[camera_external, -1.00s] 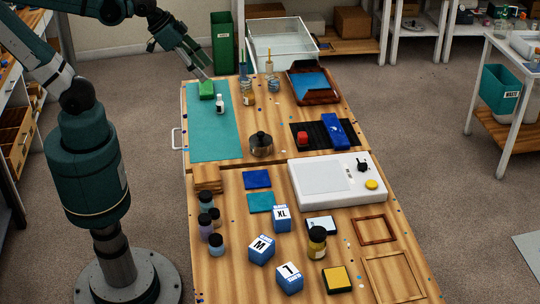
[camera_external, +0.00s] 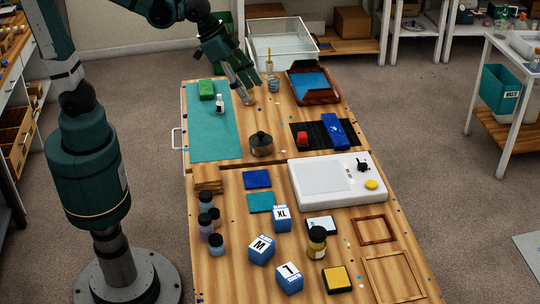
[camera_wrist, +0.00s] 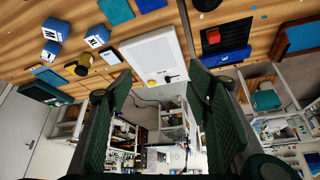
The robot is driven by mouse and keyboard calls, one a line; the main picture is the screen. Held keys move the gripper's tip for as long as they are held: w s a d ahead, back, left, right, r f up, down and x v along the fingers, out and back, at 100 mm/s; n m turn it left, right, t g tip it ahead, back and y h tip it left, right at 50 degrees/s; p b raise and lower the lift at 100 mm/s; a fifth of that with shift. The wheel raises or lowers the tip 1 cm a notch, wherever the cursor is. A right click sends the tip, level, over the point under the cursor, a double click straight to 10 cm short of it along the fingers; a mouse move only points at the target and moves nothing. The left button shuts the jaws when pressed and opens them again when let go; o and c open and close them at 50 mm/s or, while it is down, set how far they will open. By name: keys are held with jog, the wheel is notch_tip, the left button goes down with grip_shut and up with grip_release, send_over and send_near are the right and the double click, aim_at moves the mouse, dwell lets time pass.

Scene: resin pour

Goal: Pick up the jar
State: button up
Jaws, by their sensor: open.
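Several jars are in view, and I cannot tell which one is meant. A small glass jar (camera_external: 248,99) at the far left of the table is largely hidden by my gripper (camera_external: 246,85). My gripper is open, pointing down at that jar; contact cannot be judged. A yellow jar with a black lid (camera_external: 317,243) stands upright at the near right; it also shows in the wrist view (camera_wrist: 83,65). Dark-lidded small jars (camera_external: 206,219) cluster at the near left. In the wrist view, my gripper (camera_wrist: 160,85) has its fingers wide apart with no object held between them.
A teal mat (camera_external: 207,135) holds a green block (camera_external: 206,90) and a white bottle (camera_external: 219,104). A metal pot (camera_external: 261,145), a brush holder (camera_external: 268,68), a brown tray (camera_external: 313,97) and a white scale (camera_external: 325,180) stand around the table.

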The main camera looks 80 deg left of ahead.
jog(key=w+d+f+m, duration=0.2)
jog(key=w+d+f, duration=0.3)
jog(key=d, duration=0.5)
jog(key=m+g+h+b, duration=0.2)
jog(key=m+g, duration=0.1)
jog(key=m, duration=0.1)
send_near(312, 228)
jog(key=x, duration=0.7)
jog(key=shift+w+d+f, duration=0.15)
jog(key=shift+d+f, duration=0.05)
jog(key=shift+f, duration=0.35)
jog(key=shift+x, duration=1.25)
jog(key=shift+f, duration=0.1)
jog(key=shift+x, duration=2.55)
